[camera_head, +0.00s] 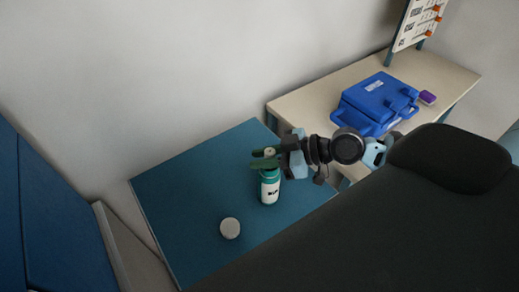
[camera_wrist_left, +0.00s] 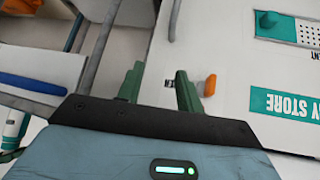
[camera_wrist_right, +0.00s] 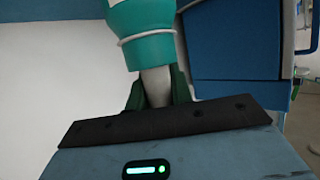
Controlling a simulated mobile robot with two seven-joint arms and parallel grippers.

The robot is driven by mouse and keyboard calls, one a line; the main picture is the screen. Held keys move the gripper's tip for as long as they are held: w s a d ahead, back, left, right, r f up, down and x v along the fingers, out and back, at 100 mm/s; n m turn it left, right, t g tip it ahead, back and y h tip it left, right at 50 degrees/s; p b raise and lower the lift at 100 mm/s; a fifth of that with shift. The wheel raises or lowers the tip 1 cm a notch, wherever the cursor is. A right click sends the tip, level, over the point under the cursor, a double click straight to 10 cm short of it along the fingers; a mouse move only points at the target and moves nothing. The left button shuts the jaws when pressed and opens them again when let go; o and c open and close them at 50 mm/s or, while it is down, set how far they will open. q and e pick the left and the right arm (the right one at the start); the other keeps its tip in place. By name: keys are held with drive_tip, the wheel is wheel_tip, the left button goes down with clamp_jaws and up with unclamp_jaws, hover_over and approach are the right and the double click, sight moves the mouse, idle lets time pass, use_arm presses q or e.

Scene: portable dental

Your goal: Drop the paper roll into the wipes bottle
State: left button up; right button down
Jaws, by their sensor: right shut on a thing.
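The wipes bottle (camera_head: 269,190), white with a teal top and a dark label, stands upright on the blue table. Its teal upper part also shows in the right wrist view (camera_wrist_right: 148,50). My right gripper (camera_head: 265,157) is just above the bottle, shut on the white paper roll (camera_wrist_right: 156,88). In the right wrist view the roll's far end meets the bottle's teal rim; I cannot tell how far it is inside. A little of the roll shows between the fingers in the head view (camera_head: 270,151). My left gripper (camera_wrist_left: 160,90) is open and empty, outside the head view.
A round white lid-like disc (camera_head: 230,228) lies on the blue table (camera_head: 185,185), in front of the bottle. The table is otherwise clear. A blue case (camera_head: 375,103) and a purple item (camera_head: 428,97) sit on a pale table (camera_head: 335,88) behind. A dark padded chair (camera_head: 400,215) fills the right front.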

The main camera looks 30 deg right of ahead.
use_arm(q)
drive_tip(key=shift+s+f, duration=0.15)
drive_tip(key=shift+f, duration=0.05)
use_arm(e)
drive_tip(key=shift+f, duration=0.25)
use_arm(q)
drive_tip(key=shift+a, duration=0.1)
use_arm(e)
drive_tip(key=c, duration=1.2)
unclamp_jaws()
use_arm(q)
drive_tip(key=shift+r, duration=0.1)
use_arm(e)
drive_tip(key=shift+o, duration=0.2)
drive_tip(key=shift+r, duration=0.1)
use_arm(q)
drive_tip(key=w+r+t+p, duration=0.1)
drive_tip(key=w+r+p, duration=0.2)
drive_tip(key=w+r, duration=0.2)
drive_tip(key=shift+r, duration=0.35)
use_arm(e)
wheel_tip(320, 180, up, 7)
use_arm(q)
drive_tip(key=shift+s, duration=0.1)
drive_tip(key=shift+f, duration=0.1)
